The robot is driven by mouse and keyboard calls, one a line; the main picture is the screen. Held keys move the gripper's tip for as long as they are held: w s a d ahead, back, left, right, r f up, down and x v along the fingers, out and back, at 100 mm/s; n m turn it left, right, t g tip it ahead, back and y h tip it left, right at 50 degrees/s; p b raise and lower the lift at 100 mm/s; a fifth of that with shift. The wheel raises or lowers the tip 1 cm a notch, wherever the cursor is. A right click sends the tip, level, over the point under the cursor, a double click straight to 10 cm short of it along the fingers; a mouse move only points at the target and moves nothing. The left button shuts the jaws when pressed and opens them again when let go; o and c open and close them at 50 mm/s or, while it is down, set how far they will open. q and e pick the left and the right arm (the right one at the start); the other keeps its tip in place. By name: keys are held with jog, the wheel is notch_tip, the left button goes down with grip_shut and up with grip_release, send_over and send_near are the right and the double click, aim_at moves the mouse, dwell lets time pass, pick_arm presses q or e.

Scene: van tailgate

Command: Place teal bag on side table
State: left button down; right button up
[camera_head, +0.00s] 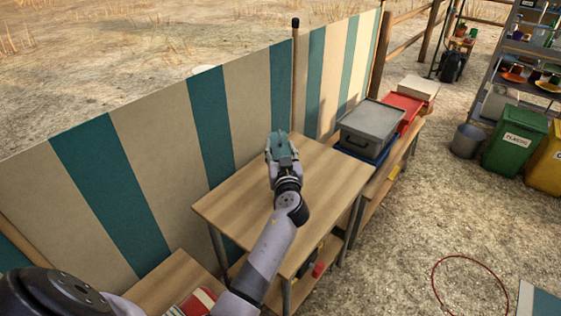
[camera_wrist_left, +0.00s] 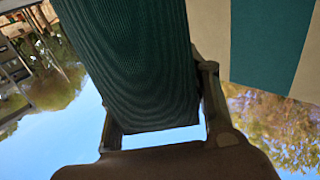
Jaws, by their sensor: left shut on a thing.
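My left gripper (camera_head: 282,150) is shut on the teal bag (camera_head: 278,138), over the back part of the wooden side table (camera_head: 333,182). In the head view only a small part of the bag shows between the fingers. In the left wrist view the bag (camera_wrist_left: 140,62) is a dark green-teal, ribbed shape between the two fingers, filling much of the picture. I cannot tell whether the bag touches the tabletop. The tabletop around the gripper is bare. My right gripper is not in view.
A striped teal and beige screen (camera_head: 150,160) stands right behind the table. A grey case (camera_head: 371,124) and a red box (camera_head: 403,108) sit on a bench to the right. Small items lie on the table's lower shelf (camera_head: 318,268). A green bin (camera_head: 515,140) stands farther right.

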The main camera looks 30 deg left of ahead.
pick_arm(q)
notch_tip(320, 180, down, 4)
jog(key=shift+r, duration=0.15)
jog(key=shift+b, duration=0.35)
jog(key=c, duration=1.4)
grip_release()
jog(key=shift+f, duration=0.2)
jog(key=o, duration=0.5)
jog(key=shift+r, duration=0.1)
